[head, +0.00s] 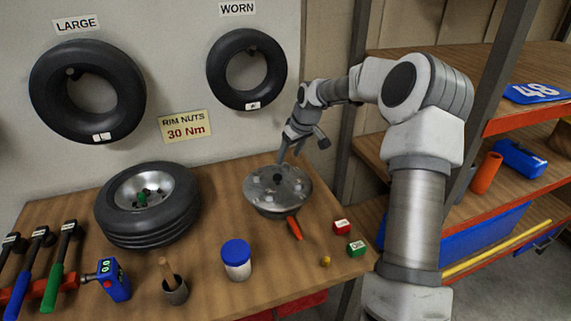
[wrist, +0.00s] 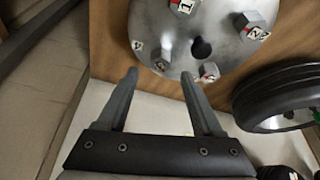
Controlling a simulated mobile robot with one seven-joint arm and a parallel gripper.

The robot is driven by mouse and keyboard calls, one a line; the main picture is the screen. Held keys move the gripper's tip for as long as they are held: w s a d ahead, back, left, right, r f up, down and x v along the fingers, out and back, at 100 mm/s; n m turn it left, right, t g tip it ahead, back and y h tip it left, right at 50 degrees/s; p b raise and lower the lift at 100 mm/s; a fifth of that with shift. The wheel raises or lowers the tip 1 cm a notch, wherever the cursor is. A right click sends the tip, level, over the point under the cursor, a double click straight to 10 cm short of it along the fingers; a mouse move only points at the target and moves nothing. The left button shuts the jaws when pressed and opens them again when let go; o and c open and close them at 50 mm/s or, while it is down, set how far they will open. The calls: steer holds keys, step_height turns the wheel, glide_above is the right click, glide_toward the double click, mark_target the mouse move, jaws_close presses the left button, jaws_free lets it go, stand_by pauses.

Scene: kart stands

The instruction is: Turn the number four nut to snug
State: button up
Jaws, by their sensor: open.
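A round grey metal hub plate (head: 262,184) with several studs and nuts lies on the bench. In the wrist view the plate (wrist: 160,22) carries hex nuts with number tags around a dark centre hole. My gripper (head: 288,157) is over the plate's far edge, pointing down. In the wrist view my gripper (wrist: 160,76) is open and empty. A nut (wrist: 162,60) shows between the fingertips, and another nut (wrist: 209,72) is by the right finger. I cannot tell whether either finger touches a nut.
A tyre with a rim (head: 180,215) lies left of the plate. An orange-handled tool (head: 295,228), red block (head: 341,227), green block (head: 357,248) and blue-lidded jar (head: 236,255) are in front. A sign (head: 186,127) reads "RIM NUTS 30 Nm". Shelves (head: 500,185) stand right.

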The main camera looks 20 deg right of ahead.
mark_target(285, 165)
steer(key=x, duration=0.5)
jaws_close()
stand_by(0.3)
